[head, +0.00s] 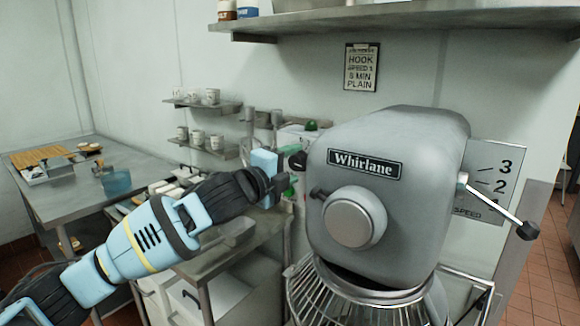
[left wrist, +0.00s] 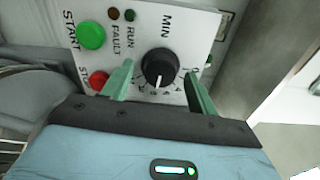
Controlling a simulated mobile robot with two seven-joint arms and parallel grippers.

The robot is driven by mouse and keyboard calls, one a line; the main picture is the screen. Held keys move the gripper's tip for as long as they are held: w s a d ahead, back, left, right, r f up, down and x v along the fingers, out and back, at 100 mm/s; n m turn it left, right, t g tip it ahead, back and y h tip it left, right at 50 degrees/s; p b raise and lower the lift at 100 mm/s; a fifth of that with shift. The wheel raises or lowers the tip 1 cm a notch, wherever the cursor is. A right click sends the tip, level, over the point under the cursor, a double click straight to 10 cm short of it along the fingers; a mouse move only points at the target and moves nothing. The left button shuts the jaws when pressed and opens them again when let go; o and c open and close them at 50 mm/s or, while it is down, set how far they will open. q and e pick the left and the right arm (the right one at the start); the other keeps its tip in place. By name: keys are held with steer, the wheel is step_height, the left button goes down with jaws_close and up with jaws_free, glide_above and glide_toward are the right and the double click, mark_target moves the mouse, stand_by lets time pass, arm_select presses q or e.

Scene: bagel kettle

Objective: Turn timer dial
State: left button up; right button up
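The timer dial (left wrist: 160,68) is a round black knob with a white pointer line, under the word MIN on a pale control panel (left wrist: 205,20) in the left wrist view. The pointer aims toward the gripper. My left gripper (left wrist: 158,72) is open, with one green finger on each side of the dial. I cannot tell whether the fingers touch it. In the head view, my left gripper (head: 291,184) is beside the mixer (head: 400,200), and the dial is hidden there. My right gripper is not in view.
The panel also has a green START button (left wrist: 91,36), a red button (left wrist: 98,80) partly hidden by the gripper, and FAULT and RUN lamps. The grey mixer, labelled Whirlane, stands close right of my left gripper. A steel table (head: 60,205) is at left.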

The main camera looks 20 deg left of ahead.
arm_select(q)
steer(key=v, duration=0.8)
stand_by(0.7)
